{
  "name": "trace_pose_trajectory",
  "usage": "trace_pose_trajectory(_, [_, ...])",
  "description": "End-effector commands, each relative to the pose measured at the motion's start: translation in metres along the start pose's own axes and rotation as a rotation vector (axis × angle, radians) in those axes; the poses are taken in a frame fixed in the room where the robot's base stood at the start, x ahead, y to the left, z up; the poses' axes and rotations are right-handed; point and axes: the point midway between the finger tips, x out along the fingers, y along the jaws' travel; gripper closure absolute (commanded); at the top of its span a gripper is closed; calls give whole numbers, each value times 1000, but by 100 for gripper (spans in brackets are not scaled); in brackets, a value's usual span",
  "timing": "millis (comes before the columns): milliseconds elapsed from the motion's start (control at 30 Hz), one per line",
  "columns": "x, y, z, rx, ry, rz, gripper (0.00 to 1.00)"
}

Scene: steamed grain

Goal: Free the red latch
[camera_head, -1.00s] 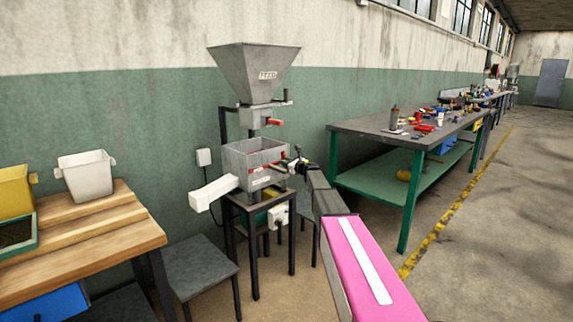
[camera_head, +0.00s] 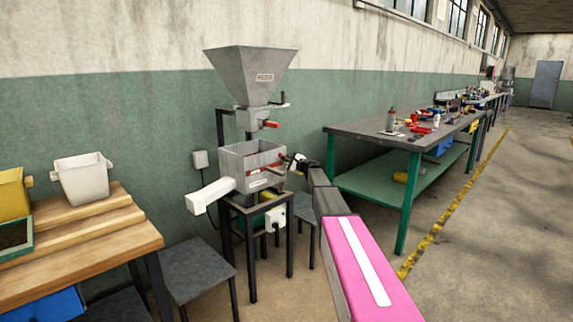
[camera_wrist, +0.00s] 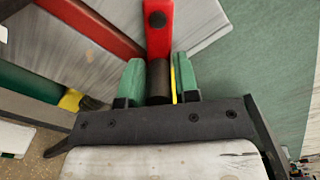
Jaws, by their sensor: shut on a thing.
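The red latch (camera_wrist: 158,28) is a red bar with a dark round pin at its top and a dark cylindrical knob (camera_wrist: 159,82) below it. In the wrist view my gripper (camera_wrist: 160,80) has its two green fingers on either side of this knob and is shut on it. The latch's fine position is too small to tell there.
A grey hopper (camera_head: 250,70) stands above the box, with a red handle (camera_head: 271,124) below it. A white chute (camera_head: 211,197) sticks out to the left. A wooden table (camera_head: 100,235) with bins is at left, and a green workbench (camera_head: 375,130) at right.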

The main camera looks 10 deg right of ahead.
Motion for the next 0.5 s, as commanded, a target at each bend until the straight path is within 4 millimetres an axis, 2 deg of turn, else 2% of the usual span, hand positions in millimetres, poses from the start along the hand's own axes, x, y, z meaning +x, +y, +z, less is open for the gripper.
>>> trace_pose_trajectory(500, [0, -18, 2, -484, -4, 6, 94])
